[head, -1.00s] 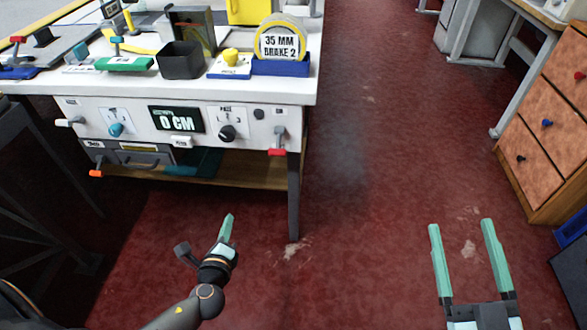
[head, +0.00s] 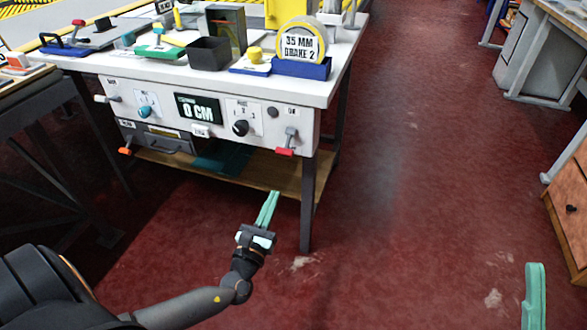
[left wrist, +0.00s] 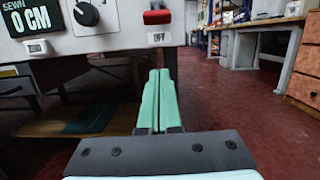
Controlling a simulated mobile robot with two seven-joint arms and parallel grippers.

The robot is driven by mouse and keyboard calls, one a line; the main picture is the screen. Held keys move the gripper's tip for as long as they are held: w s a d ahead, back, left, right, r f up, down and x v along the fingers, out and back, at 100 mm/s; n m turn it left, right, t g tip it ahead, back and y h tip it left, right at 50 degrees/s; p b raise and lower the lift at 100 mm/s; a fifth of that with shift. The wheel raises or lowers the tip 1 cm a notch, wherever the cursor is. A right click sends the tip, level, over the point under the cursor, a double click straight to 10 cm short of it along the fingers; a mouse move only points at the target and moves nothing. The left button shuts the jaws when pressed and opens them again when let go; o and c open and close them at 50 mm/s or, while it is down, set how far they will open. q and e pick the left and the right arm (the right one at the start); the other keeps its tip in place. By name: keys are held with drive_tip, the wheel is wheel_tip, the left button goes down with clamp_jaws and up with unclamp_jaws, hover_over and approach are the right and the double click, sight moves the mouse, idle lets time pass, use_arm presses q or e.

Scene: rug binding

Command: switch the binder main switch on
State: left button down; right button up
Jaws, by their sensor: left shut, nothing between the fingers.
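The switch lever with a red handle (head: 285,151) is at the right end of the binder's white front panel. It points down, and in the left wrist view the red handle (left wrist: 157,16) sits just above an OFF label (left wrist: 158,37). My left gripper (head: 272,194) is shut and empty, below and in front of the panel, apart from the lever. Its teal fingers (left wrist: 159,82) lie together in the left wrist view, lower than the handle. My right gripper shows only one finger (head: 535,295) at the lower right, with a clear gap beside it; its other finger is outside the picture.
The panel also has a blue knob (head: 146,111), a black knob (head: 240,127), a 0 CM display (head: 198,110) and an orange-tipped lever (head: 125,151). A wooden shelf (head: 285,185) and a dark table leg (head: 307,205) are below. Red floor is open to the right.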

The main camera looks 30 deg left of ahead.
sight(288, 143)
use_arm(q)
drive_tip(key=shift+d, duration=0.1)
idle(0.3)
drive_tip(key=b+x, duration=0.2)
drive_tip(key=x, duration=0.8)
drive_tip(key=r, duration=0.1)
drive_tip(key=s+r+p, duration=0.2)
drive_tip(key=shift+d+r, duration=0.25)
drive_tip(key=shift+r, duration=0.1)
drive_tip(key=shift+r+p, duration=0.15)
drive_tip(key=shift+p, duration=0.95)
